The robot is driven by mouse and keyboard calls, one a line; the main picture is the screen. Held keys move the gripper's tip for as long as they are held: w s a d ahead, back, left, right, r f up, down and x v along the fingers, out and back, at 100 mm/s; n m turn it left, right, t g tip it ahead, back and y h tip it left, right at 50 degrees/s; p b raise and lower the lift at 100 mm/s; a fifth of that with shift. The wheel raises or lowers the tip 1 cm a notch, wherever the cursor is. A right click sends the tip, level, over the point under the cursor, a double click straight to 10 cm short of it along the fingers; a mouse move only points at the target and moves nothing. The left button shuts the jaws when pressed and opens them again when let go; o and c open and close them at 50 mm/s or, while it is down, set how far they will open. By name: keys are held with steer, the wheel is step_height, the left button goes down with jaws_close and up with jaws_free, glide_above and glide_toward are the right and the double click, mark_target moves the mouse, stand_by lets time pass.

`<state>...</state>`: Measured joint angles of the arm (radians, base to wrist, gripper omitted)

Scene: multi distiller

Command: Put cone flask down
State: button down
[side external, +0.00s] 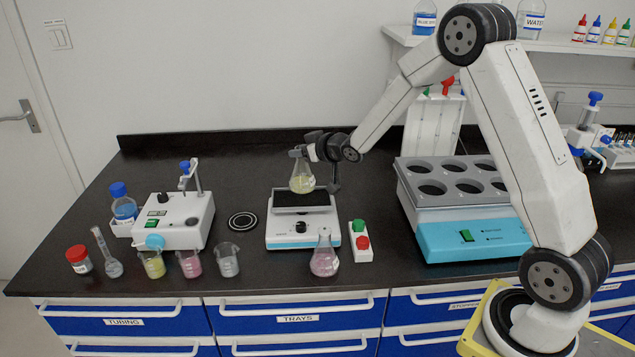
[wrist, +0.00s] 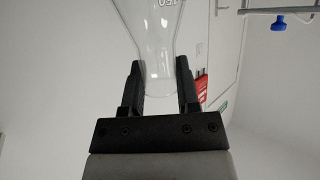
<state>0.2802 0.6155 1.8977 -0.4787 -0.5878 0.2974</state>
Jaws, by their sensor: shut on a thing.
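A clear cone flask (side external: 302,181) with pale yellow liquid is upright at the dark top plate of a white and blue device (side external: 301,230). I cannot tell whether its base touches the plate. My gripper (side external: 311,152) comes from the right and is shut on the flask's neck. In the wrist view, the fingers of my gripper (wrist: 160,88) stand on both sides of the clear glass of the cone flask (wrist: 160,45). A second cone flask (side external: 324,258) with pink liquid stands in front of the device, apart from my gripper.
A red and green button box (side external: 360,242) stands right of the device. A round black pad (side external: 242,221) lies left of the device. A grey rack (side external: 455,190) with large holes is at the right.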

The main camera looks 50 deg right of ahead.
mark_target(301, 162)
steer(key=shift+w+f, duration=0.25)
steer(key=shift+f, duration=1.55)
steer(key=shift+f, duration=0.1)
steer(key=shift+c, duration=1.7)
jaws_free()
steer(key=v, duration=1.2)
steer(key=shift+s, duration=0.1)
